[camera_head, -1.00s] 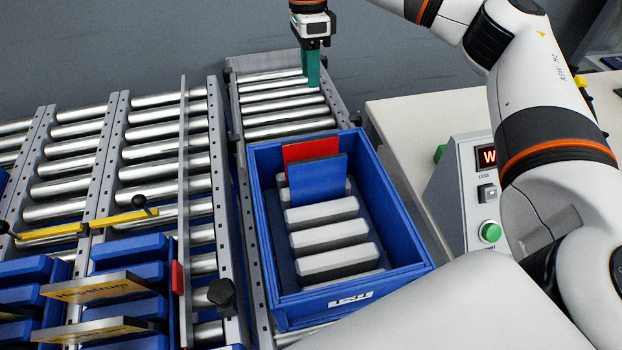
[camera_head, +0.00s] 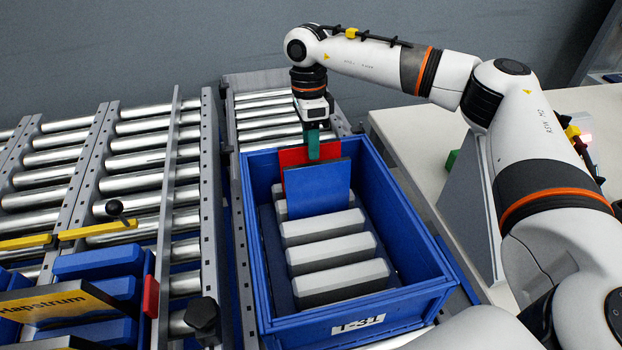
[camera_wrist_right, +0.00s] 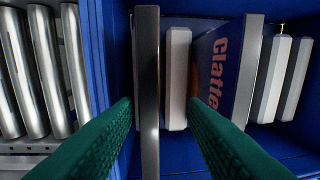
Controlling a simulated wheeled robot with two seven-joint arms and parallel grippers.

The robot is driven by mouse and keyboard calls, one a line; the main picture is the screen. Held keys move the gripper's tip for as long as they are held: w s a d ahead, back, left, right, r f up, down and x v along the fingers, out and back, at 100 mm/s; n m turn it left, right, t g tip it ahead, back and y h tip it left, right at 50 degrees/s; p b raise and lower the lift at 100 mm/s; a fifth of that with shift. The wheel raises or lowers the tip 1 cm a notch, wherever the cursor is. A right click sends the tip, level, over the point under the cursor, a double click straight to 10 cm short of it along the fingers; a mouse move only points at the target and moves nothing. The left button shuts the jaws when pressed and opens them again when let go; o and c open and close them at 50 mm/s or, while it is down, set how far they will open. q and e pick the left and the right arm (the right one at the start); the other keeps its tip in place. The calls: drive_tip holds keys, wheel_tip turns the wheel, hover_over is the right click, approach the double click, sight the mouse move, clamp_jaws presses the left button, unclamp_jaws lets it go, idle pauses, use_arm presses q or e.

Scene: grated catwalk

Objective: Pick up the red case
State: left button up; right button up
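The red case (camera_head: 292,158) stands upright at the far end of the blue crate (camera_head: 408,235), just behind a blue case (camera_head: 320,187). In the right wrist view the red case (camera_wrist_right: 148,75) shows as a thin edge, with the lettered blue case (camera_wrist_right: 222,70) to its right. My right gripper (camera_head: 313,150) reaches down at the crate's far end. In the wrist view its green fingers (camera_wrist_right: 157,108) are apart, one on each side of the red case and clear of its faces. A pale divider also lies between the fingers. My left gripper is not in view.
Several pale dividers (camera_head: 333,252) fill the crate's near part. The crate sits on a roller conveyor (camera_head: 270,112). Blue holders with a yellow-faced case (camera_head: 45,303) are at lower left.

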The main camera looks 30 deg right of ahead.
drive_tip(key=shift+f+p, duration=0.35)
drive_tip(key=shift+f, duration=2.35)
clamp_jaws()
